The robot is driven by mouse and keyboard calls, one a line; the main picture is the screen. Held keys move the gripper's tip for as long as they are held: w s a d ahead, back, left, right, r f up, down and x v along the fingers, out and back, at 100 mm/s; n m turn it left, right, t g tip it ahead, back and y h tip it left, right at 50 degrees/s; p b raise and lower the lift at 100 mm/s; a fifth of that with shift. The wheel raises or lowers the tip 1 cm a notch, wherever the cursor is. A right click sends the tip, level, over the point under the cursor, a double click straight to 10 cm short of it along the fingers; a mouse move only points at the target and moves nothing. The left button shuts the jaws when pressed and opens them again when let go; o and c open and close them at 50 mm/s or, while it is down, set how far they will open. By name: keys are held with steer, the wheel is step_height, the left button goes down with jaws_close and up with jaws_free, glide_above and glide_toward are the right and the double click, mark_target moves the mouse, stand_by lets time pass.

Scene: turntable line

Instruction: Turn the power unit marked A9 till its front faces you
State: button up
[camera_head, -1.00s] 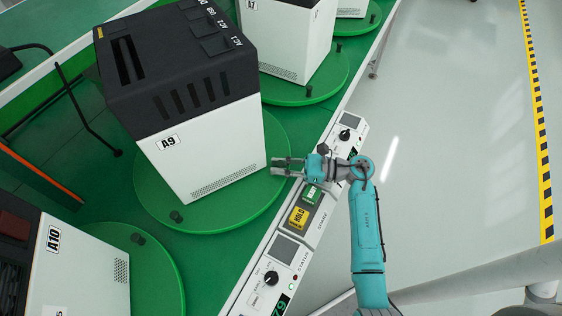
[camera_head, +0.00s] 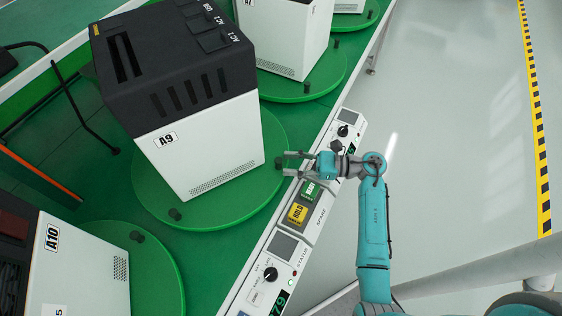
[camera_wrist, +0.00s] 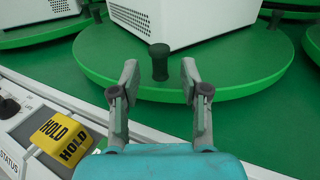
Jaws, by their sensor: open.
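The power unit A9 (camera_head: 215,150) is a white box with a black slotted top, upright on a round green turntable (camera_head: 262,195). Its label and a vent grille are on the white side toward the camera; I cannot tell which side is its front. My gripper (camera_head: 287,163) is open at the turntable's right rim. In the wrist view my gripper (camera_wrist: 160,75) has its fingers spread, one on either side in the picture of a black upright peg (camera_wrist: 159,60) on the turntable. No contact with the peg shows. A second peg (camera_head: 174,214) stands at the near rim.
Unit A10 (camera_head: 75,270) is at lower left, unit A7 (camera_head: 285,35) beyond. Clear floor lies to the right.

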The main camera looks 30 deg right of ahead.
steer(key=v, duration=0.8)
steer(key=shift+d, duration=0.1)
jaws_close()
